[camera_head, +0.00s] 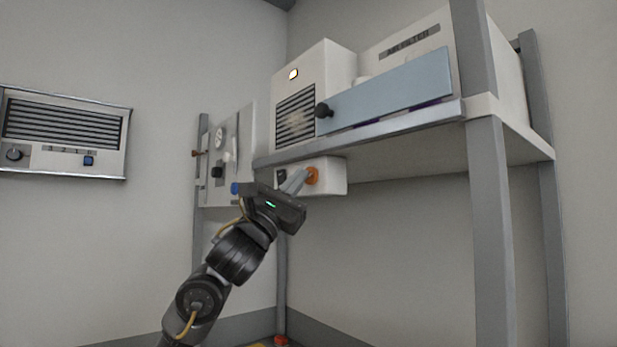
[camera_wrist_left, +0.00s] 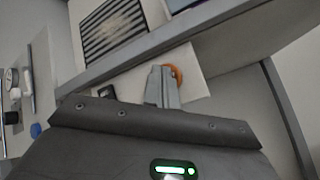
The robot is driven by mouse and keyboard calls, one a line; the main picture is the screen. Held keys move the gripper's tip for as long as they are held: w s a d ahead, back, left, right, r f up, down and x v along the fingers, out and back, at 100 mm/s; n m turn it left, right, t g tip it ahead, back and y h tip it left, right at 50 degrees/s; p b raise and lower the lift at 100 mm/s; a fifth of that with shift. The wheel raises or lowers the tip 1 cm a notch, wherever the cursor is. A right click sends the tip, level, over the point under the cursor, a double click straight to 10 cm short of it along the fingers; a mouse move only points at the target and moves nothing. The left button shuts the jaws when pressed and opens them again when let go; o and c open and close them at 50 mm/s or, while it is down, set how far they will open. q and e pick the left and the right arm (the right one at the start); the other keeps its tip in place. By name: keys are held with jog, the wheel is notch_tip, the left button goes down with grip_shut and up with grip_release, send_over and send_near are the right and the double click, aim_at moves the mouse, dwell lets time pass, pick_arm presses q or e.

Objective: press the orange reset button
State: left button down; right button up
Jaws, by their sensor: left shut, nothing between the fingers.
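The orange reset button (camera_head: 313,176) is on the front of a white box (camera_head: 334,178) fixed under the shelf. My left gripper (camera_head: 303,174) is shut and empty, with its fingertips right at the button's left side in the head view. In the left wrist view the shut fingers (camera_wrist_left: 164,72) partly cover the orange button (camera_wrist_left: 177,75). I cannot tell whether the tips touch it. My right gripper is not in view.
The grey shelf (camera_head: 400,127) above the box carries a white unit with a vent and lit lamp (camera_head: 293,74). A grey post (camera_head: 490,220) rises at the right.

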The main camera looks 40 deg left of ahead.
pick_arm(q)
jog(key=shift+w, duration=0.2)
jog(key=shift+s, duration=0.2)
dwell(0.4)
jog(key=shift+s+a+b, duration=0.2)
jog(key=shift+s+b, duration=0.1)
jog(key=shift+s, duration=0.3)
jog(key=shift+s+a+b, duration=0.1)
jog(key=shift+s+a, duration=0.15)
jog(key=shift+s, duration=0.55)
jog(key=shift+s+a+b, duration=0.15)
jog(key=shift+s+a, duration=0.05)
jog(key=shift+s, duration=0.55)
jog(key=shift+s+a+b, duration=0.1)
jog(key=shift+s+a, duration=0.15)
jog(key=shift+s, duration=0.55)
jog(key=shift+f, duration=0.1)
